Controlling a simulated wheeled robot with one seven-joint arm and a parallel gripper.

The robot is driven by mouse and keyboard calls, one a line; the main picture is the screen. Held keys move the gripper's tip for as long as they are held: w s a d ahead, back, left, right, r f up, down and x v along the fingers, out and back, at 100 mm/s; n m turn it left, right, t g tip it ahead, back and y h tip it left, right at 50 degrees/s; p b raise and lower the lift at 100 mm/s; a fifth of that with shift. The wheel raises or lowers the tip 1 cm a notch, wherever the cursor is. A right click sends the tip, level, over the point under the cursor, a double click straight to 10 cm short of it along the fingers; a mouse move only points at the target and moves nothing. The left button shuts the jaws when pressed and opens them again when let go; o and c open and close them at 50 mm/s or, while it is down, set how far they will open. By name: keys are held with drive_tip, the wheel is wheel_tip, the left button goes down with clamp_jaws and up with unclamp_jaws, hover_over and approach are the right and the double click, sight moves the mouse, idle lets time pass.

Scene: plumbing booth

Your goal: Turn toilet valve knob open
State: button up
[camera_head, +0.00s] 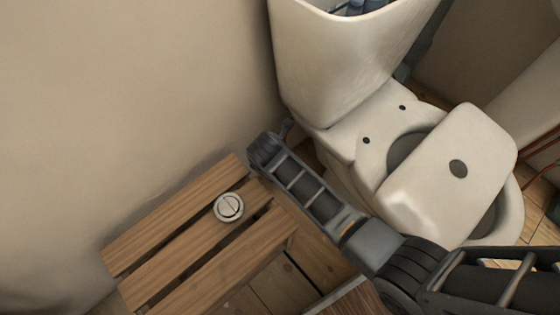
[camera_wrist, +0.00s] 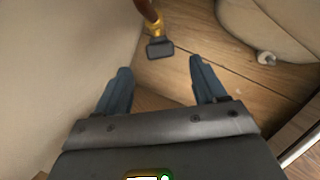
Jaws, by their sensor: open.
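The toilet valve shows in the wrist view as a brass body with a dark grey knob (camera_wrist: 160,47), low by the wall on a brown-red pipe (camera_wrist: 147,10). My gripper (camera_wrist: 160,66) is open, its two blue-grey fingers spread to the left and right of the knob's line. The knob appears beyond the fingertips and centred between them, with nothing held. In the head view my arm reaches down beside the toilet (camera_head: 345,85), between it and the wooden bench. I cannot make out the knob clearly there.
A slatted wooden bench (camera_head: 185,235) stands left of my arm, with a round metal push button (camera_head: 229,207) on it. The toilet tank is open, and a loose-looking lid (camera_head: 450,170) lies over the bowl. The beige wall (camera_head: 130,100) is close behind.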

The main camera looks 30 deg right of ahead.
drive_tip(key=b+x, duration=0.2)
drive_tip(key=x, duration=0.3)
drive_tip(key=shift+d+f+b, duration=0.1)
drive_tip(key=shift+f+b, duration=0.15)
drive_tip(key=shift+b, duration=0.1)
drive_tip(key=shift+w, duration=0.1)
drive_tip(key=shift+c, duration=0.2)
drive_tip(key=c, duration=1)
drive_tip(key=shift+w+r+h+p, duration=0.1)
drive_tip(key=shift+h+p, duration=0.2)
drive_tip(key=shift+p, duration=0.1)
drive_tip(key=shift+w+a+n+g+h, duration=0.1)
drive_tip(key=shift+n+g+h, duration=0.05)
drive_tip(key=shift+g+h, duration=0.3)
drive_tip(key=shift+a+n+g+h, duration=0.15)
drive_tip(key=shift+g+h, duration=0.2)
drive_tip(key=shift+g, duration=0.2)
drive_tip(key=o, duration=1)
